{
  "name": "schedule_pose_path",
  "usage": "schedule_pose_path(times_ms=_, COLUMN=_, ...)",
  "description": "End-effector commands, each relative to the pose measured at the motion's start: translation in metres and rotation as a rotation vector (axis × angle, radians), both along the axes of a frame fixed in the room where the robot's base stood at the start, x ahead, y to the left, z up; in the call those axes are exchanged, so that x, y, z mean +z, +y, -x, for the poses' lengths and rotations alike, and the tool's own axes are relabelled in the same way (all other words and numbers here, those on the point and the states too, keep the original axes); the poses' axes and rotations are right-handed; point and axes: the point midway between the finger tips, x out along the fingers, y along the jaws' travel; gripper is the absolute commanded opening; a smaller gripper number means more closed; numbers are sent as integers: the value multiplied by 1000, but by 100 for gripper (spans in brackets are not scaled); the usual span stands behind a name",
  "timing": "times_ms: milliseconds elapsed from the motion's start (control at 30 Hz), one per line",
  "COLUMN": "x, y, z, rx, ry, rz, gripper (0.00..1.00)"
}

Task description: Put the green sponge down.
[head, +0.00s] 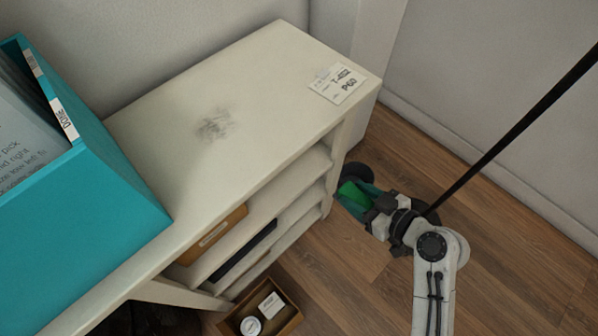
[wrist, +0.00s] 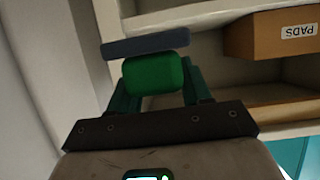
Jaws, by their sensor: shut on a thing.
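The green sponge (head: 350,191) is held in my gripper (head: 357,195), to the right of the shelf unit and below its top. In the wrist view the sponge (wrist: 153,76) sits between the two green fingers of my gripper (wrist: 154,80). The gripper is shut on it. A dark blue-grey bar (wrist: 146,43) shows just beyond the sponge in that view; I cannot tell whether it touches the sponge. The cream shelf unit (head: 262,70) has a dark grey smudge (head: 214,125) on its top.
A card (head: 338,83) lies at the right end of the top, and a teal box (head: 90,190) stands at the left. A box labelled PADS (wrist: 272,36) is on a shelf. A brown tray (head: 292,318) with small items is low down. A black pole (head: 515,130) slants behind my arm.

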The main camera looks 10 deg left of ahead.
Motion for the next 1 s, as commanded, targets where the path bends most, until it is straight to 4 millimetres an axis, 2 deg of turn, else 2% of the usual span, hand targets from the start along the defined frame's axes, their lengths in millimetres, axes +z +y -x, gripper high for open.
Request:
schedule_pose_path(times_ms=133, x=-2, y=9, z=-2, rx=36, ry=-2, rz=0, gripper=19)
schedule_pose_path(times_ms=233, x=-2, y=20, z=-11, rx=41, ry=-3, rz=1, gripper=19)
schedule_pose_path(times_ms=800, x=-2, y=128, z=-93, rx=39, ry=-2, rz=2, gripper=19)
schedule_pose_path(times_ms=1000, x=-2, y=146, z=-109, rx=38, ry=0, rz=1, gripper=19)
